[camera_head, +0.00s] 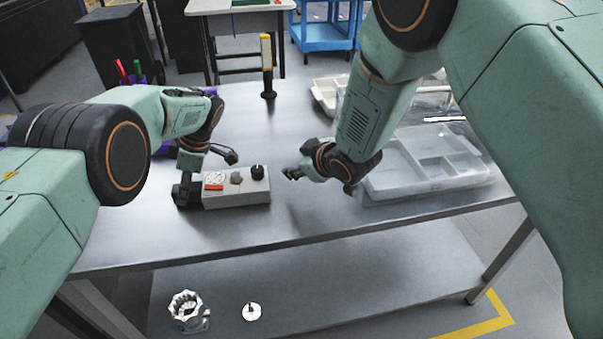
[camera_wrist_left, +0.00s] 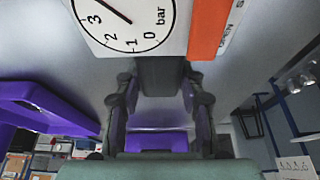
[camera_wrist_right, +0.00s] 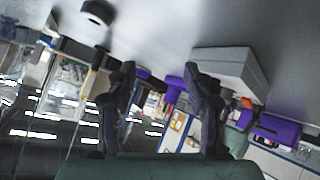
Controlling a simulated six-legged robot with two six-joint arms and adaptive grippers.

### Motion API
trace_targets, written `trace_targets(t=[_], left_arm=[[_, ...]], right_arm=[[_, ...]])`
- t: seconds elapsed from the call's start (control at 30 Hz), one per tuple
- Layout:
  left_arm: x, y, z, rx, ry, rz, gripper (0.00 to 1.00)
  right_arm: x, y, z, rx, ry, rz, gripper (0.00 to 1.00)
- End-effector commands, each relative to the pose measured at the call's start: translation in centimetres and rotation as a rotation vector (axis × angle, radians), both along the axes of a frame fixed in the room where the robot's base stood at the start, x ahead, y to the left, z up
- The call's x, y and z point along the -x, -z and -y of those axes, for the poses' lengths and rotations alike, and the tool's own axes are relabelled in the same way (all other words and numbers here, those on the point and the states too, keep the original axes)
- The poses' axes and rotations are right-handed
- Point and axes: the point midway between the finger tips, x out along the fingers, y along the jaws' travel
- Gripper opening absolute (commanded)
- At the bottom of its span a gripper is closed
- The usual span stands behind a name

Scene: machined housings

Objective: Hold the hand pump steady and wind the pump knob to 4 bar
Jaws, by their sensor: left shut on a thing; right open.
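The hand pump (camera_head: 236,193) is a light grey box on the table with a round gauge, an orange label and a black pump knob (camera_head: 257,172) at its right end. My left gripper (camera_head: 188,188) is at its left end, shut on a dark block (camera_wrist_left: 160,75) there. The left wrist view shows the gauge (camera_wrist_left: 140,25) with marks 0 to 3 bar; the rest is cut off, so I cannot read the needle surely. My right gripper (camera_head: 288,174) is open and empty, right of the pump and apart from the knob. A light grey box, apparently the pump (camera_wrist_right: 235,65), shows in the right wrist view.
A yellow and black upright device (camera_head: 267,65) stands behind the pump. A clear compartment tray (camera_head: 425,165) lies at the right. A purple holder with red and green pens (camera_head: 130,75) is at the back left. The table in front of the pump is clear.

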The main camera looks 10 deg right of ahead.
Motion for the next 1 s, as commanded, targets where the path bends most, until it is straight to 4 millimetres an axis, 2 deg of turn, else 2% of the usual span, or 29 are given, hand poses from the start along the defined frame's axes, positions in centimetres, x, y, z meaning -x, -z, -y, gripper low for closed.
trace_targets(t=[0.4, 0.73, 1.0], left_arm=[[0.0, -0.1, 0.0, 0.0, 0.0, 0.001, 0.0], [0.0, -0.1, 0.0, 0.0, 0.0, 0.001, 0.0], [-0.1, -0.1, 0.0, 0.0, -0.001, 0.001, 0.0]], right_arm=[[6.1, -2.0, -1.5, -0.283, -0.011, 0.028, 0.52], [9.9, -3.9, -2.4, -0.464, -0.016, 0.027, 0.52], [6.8, -2.3, -4.5, -0.457, -0.02, 0.03, 0.52]])
